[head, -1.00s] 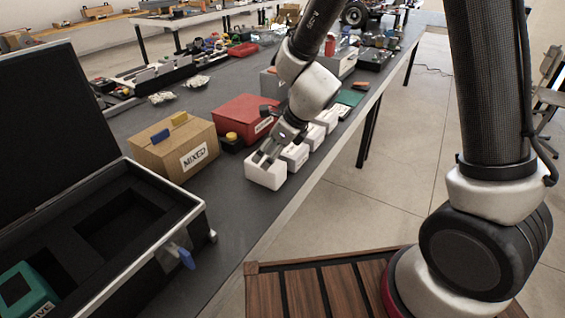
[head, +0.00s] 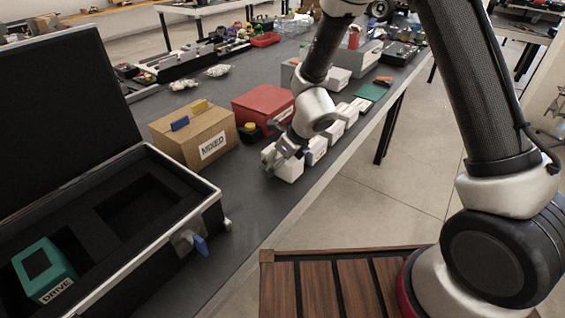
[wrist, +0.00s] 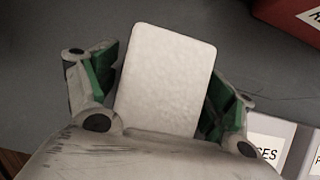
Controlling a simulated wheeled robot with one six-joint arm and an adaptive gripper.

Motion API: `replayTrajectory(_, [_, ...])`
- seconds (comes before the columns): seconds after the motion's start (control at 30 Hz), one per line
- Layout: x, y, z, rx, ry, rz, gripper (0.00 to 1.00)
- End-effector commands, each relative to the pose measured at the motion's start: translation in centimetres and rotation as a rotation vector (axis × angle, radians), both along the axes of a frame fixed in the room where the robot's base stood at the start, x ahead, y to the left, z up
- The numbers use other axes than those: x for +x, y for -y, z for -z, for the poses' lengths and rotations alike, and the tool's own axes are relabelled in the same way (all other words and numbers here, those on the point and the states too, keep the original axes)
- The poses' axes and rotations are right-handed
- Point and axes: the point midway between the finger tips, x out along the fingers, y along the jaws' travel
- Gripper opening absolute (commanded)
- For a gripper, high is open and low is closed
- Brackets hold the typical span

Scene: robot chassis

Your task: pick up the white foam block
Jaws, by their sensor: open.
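The white foam block (head: 291,172) sits on the dark table near its front edge, at the near end of a row of white boxes. In the wrist view the block (wrist: 165,75) is a pale, rounded rectangle between the two green-padded fingers. My gripper (head: 281,152) is above and around the block and open, as it also shows in the wrist view (wrist: 163,85). A finger stands on either side of the block, with a narrow gap on the left. Whether the right finger touches it is hard to tell. The block's lower end is hidden by my gripper body.
White labelled boxes (head: 317,150) stand in a row just beyond the block. A red bin (head: 262,105) and a cardboard box marked MIXED (head: 185,145) are to the left. An open black case (head: 150,235) holds a green DRIVE block (head: 43,270).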

Motion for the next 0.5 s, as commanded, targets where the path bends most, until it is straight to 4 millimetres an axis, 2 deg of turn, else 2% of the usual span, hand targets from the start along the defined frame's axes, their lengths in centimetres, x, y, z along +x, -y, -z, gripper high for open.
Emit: replayTrajectory(0.5, [-0.02,0.01,0.43,0.001,-0.001,0.000,0.83])
